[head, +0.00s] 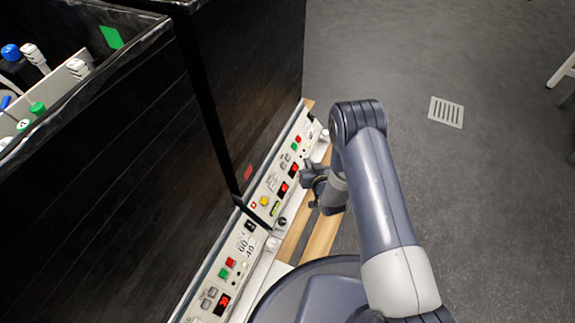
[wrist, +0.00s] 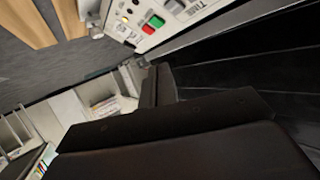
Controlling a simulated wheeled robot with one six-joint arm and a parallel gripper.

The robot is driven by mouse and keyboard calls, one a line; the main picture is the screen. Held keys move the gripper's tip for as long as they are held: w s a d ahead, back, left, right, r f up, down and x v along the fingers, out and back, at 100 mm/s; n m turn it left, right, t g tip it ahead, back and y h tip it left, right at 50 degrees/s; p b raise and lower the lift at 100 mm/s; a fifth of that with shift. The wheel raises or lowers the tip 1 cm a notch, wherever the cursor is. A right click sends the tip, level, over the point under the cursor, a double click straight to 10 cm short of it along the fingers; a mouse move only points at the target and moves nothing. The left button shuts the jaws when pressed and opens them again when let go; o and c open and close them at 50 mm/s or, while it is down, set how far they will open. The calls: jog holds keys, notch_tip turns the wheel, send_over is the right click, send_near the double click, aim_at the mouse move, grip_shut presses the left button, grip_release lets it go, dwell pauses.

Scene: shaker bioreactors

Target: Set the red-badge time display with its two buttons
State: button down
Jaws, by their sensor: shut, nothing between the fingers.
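The red badge (head: 248,172) is on the lower front of the far black cabinet. The light control panel (head: 257,215) below it carries two small red-lit displays, one farther along (head: 294,169) and one nearer (head: 284,188). Their digits and labels are too small to read, so I cannot tell which is time. Small grey buttons (head: 285,160) sit beside the displays. My gripper (head: 308,174) is shut and empty, just right of this panel near the displays; contact cannot be told. In the wrist view, my dark gripper (wrist: 158,88) covers much of the picture.
The near cabinet's panel (head: 212,285) has a red display (head: 223,303). The far panel also has a red button (head: 298,139), a green button (head: 294,147) and a yellow one (head: 265,201). Wooden slats (head: 322,236) run below. Open floor (head: 480,200) lies right, with a drain (head: 446,112).

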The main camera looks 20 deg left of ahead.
aim_at(284, 166)
jog(key=shift+s+f, duration=0.1)
jog(key=shift+f, duration=0.1)
jog(key=shift+w+a+f+b, duration=0.15)
jog(key=shift+a+f+b, duration=0.6)
jog(key=shift+a+f, duration=0.8)
jog(key=shift+w+a+f+b, duration=0.15)
jog(key=shift+a+f+b, duration=0.6)
jog(key=shift+a+f, duration=0.8)
jog(key=shift+a+r, duration=0.1)
jog(key=shift+a, duration=0.2)
jog(key=shift+a+f, duration=0.2)
jog(key=shift+a+f, duration=0.25)
jog(key=shift+a, duration=0.05)
dwell(0.6)
jog(key=shift+d+r+p, duration=0.35)
jog(key=shift+d+r, duration=0.2)
jog(key=shift+d, duration=0.05)
dwell(0.4)
